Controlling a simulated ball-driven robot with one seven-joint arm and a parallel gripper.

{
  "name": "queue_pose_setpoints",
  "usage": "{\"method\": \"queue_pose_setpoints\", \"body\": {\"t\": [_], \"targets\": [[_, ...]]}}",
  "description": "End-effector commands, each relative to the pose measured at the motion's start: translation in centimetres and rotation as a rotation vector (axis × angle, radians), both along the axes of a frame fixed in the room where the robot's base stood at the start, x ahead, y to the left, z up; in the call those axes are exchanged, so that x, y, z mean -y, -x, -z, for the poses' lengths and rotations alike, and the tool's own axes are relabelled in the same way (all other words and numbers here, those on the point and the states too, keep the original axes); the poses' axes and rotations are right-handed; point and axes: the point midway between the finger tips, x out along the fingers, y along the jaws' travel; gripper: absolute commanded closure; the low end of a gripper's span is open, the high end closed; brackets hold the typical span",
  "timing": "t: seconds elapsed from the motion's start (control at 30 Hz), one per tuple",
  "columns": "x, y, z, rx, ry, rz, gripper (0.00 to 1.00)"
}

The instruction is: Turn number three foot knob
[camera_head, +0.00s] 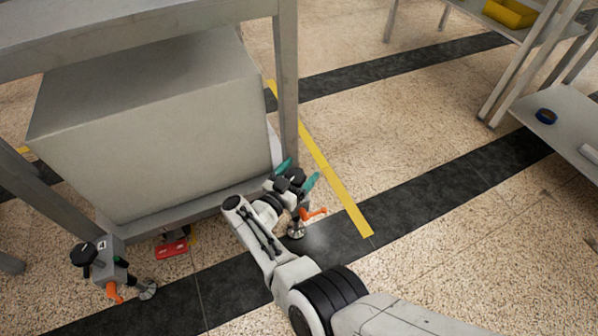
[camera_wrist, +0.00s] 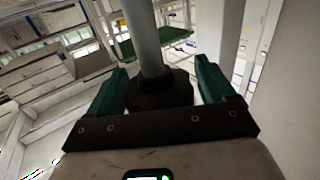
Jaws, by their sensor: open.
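A levelling foot with a black knob (camera_head: 296,177), an orange lever (camera_head: 314,214) and a round metal pad (camera_head: 296,230) stands by the near right leg of the grey frame. My gripper (camera_head: 298,172) is at this knob, its green fingers apart on either side. In the wrist view my gripper (camera_wrist: 160,75) is open around a dark round part (camera_wrist: 160,92) with a grey post (camera_wrist: 143,38) above it; gaps show at both sides. A second foot with a black knob (camera_head: 83,256) stands at the left leg; its tag is too small to read surely. My arm hides part of the right foot.
A large grey box (camera_head: 150,130) sits on the frame's low shelf. A red object (camera_head: 172,243) lies between the feet. The speckled floor right of the yellow line (camera_head: 320,160) is clear.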

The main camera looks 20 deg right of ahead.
Motion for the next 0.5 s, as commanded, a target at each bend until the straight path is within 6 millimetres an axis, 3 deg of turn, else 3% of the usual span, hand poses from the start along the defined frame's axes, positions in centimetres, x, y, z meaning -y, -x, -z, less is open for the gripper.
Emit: {"method": "queue_pose_setpoints", "body": {"t": [0.17,0.5], "targets": [[-1.8,1.0,-0.2,-0.002,0.0,-0.004,0.17],[-7.2,4.3,-0.1,-0.001,0.0,-0.003,0.17]]}}
